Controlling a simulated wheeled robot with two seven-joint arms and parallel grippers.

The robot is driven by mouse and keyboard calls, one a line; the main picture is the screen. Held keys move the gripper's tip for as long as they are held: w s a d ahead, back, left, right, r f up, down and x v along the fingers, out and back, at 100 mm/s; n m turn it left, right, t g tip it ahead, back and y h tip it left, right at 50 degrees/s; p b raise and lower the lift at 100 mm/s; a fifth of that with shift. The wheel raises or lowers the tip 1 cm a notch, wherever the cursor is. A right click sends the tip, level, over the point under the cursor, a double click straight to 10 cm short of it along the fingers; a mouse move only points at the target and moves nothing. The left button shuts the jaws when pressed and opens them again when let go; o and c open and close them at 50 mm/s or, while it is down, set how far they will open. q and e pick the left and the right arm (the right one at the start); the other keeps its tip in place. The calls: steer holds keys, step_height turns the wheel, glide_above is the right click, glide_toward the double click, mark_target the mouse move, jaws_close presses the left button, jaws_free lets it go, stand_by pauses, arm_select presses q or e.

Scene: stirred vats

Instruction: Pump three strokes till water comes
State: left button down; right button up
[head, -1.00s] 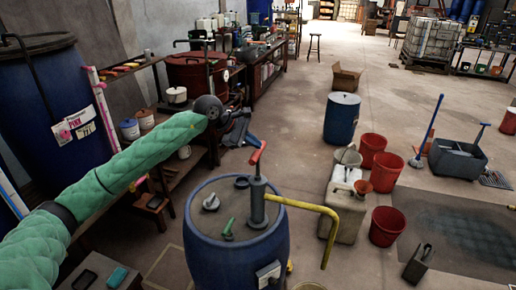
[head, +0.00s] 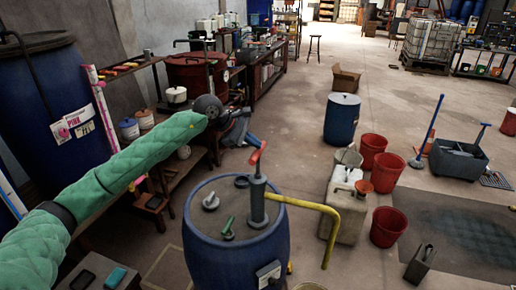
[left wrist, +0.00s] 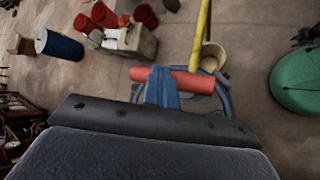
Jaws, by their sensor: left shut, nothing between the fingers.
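A hand pump (head: 258,203) with a grey upright body stands on the blue drum (head: 215,250). My left gripper (head: 243,130) is shut and empty, just left of and near the handle. In the left wrist view, the blue fingers (left wrist: 162,86) overlap the red handle (left wrist: 197,84); I cannot tell whether they touch. A beige bucket (left wrist: 212,54) sits below the spout. No water shows. My right gripper cannot be made out.
A jerrycan (head: 345,205) and red buckets (head: 388,227) stand right of the drum. A smaller blue drum (head: 341,118) is farther back. A shelf bench (head: 180,165) runs along the left. A grey mop bucket (head: 458,160) is at right. Open floor lies beyond.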

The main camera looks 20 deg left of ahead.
steer(key=shift+w+a+r, duration=0.3)
steer(key=shift+w+r, duration=0.35)
steer(key=shift+r, duration=0.25)
steer(key=shift+w+a+r, duration=0.3)
steer(key=shift+w+r, duration=0.35)
steer(key=shift+r, duration=0.25)
stand_by(3.3)
